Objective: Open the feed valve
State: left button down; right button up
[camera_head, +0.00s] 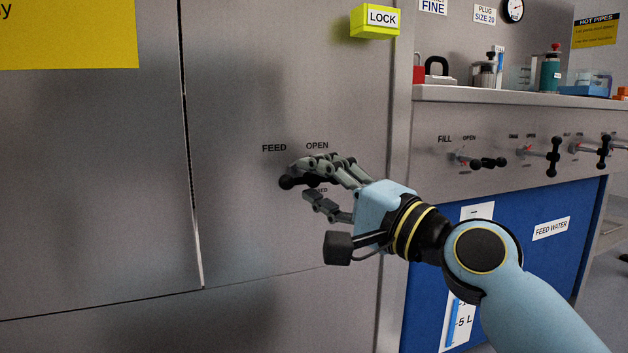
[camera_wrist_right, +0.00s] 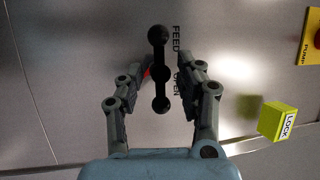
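The feed valve handle (camera_head: 287,182) is a black bar with ball ends on the grey panel, below the FEED and OPEN labels (camera_head: 317,146). In the head view it lies roughly level, partly hidden by my right gripper's fingers. My right gripper (camera_head: 305,182) is at the handle. In the right wrist view the whole handle (camera_wrist_right: 160,70) shows between the two fingers (camera_wrist_right: 165,80), with a visible gap on each side. The fingers are open; no contact shows. A small red mark shows beside the handle there. My left gripper is not in view.
A yellow LOCK box (camera_head: 375,20) is on the panel above. To the right, several other black valve handles, such as the FILL one (camera_head: 487,162), stick out under a shelf (camera_head: 500,95) with bottles and a padlock. The panel left of the feed valve is clear.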

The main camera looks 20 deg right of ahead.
jog(key=shift+w+a, duration=0.3)
jog(key=shift+w, duration=0.25)
jog(key=shift+r, duration=0.1)
grip_shut()
jog(key=shift+r, duration=0.15)
